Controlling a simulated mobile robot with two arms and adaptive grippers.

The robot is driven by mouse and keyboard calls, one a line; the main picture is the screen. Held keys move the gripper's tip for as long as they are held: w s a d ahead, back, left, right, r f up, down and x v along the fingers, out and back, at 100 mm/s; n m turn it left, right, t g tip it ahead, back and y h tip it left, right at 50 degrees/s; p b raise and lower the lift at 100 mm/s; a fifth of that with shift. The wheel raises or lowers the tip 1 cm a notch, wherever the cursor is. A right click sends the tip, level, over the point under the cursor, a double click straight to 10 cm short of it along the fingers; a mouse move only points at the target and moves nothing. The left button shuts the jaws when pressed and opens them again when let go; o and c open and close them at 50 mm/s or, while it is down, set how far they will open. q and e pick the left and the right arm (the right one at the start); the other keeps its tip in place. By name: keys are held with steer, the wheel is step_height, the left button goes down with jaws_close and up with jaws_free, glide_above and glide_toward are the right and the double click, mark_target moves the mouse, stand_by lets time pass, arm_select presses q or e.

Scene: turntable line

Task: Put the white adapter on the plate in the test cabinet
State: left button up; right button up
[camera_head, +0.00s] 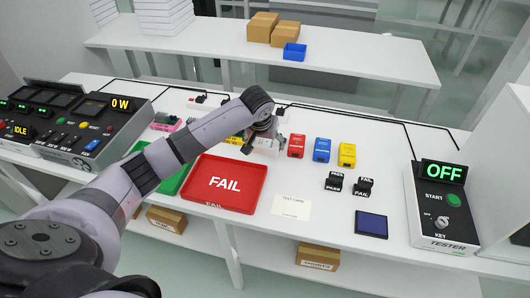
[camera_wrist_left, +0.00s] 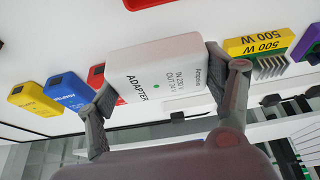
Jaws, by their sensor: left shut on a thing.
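My left gripper (camera_head: 263,138) is shut on the white adapter (camera_wrist_left: 155,75), whose sides sit between the two fingers (camera_wrist_left: 160,95) in the left wrist view. The adapter carries printed text and a green dot. In the head view the gripper and adapter are over the white table, behind the red FAIL tray, and the arm partly hides them. A white cabinet-like box (camera_head: 505,150) stands at the right edge, cut off by the frame. No plate shows inside it. My right gripper is not in view.
Red (camera_head: 296,146), blue (camera_head: 322,150) and yellow (camera_head: 347,155) adapters stand in a row right of the gripper. The red FAIL tray (camera_head: 258,187), a test card (camera_head: 291,207), a dark blue pad (camera_head: 371,224) and the tester reading OFF (camera_head: 440,222) are nearer the front.

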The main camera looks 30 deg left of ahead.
mark_target(266, 161)
arm_select(q)
steer(key=shift+f, duration=2.7)
steer(key=shift+f, duration=0.1)
steer(key=o, duration=1.3)
steer(key=shift+o, duration=0.2)
